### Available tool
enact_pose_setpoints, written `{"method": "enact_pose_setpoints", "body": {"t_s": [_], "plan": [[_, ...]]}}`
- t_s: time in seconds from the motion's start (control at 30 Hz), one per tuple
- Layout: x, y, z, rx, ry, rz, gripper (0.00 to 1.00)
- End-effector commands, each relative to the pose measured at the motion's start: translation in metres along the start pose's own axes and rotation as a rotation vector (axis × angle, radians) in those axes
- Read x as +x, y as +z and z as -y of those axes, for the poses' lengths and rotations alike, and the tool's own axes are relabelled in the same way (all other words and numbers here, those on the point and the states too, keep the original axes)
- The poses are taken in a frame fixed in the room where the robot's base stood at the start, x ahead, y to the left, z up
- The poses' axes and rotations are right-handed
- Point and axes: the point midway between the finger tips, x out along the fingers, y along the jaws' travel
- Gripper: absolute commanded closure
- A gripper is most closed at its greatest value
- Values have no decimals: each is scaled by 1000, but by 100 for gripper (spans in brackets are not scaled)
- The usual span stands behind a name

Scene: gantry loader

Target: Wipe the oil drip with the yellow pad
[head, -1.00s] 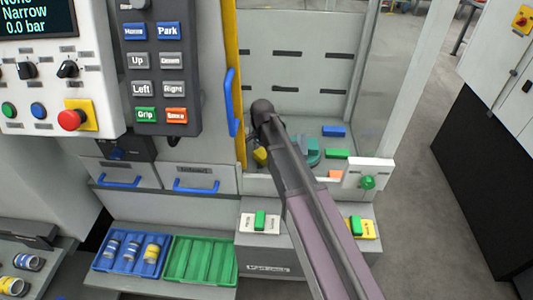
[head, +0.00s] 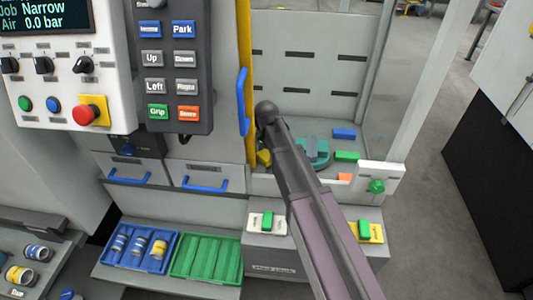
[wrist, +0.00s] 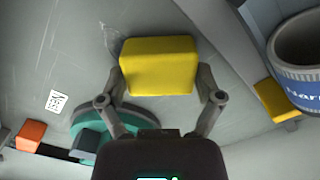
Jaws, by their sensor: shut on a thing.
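The yellow pad (wrist: 157,66) is a block held between the two fingers of my gripper (wrist: 160,88) in the wrist view. The gripper is shut on it, over a scuffed grey surface. I cannot tell whether the pad touches that surface. In the head view my arm hides the gripper inside the enclosure. A yellow patch (head: 264,157) shows just left of the arm there; I cannot tell whether it is the pad. I cannot make out an oil drip in either view; the pad and gripper cover part of the surface.
A teal round fixture (wrist: 83,125) lies left of the gripper. An orange block (wrist: 31,135) is farther left. A blue-banded cup (wrist: 299,62) and another yellow piece (wrist: 277,101) are at right. The enclosure's clear side panel (head: 385,80) and blue door handle (head: 243,102) flank the arm.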

Motion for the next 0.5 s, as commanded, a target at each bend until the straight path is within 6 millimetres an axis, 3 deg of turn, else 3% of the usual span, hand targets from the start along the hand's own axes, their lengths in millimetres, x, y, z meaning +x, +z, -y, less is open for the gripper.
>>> {"method": "enact_pose_setpoints", "body": {"t_s": [0.5], "plan": [[2, 10, -10, -1, 3, 2, 54]]}}
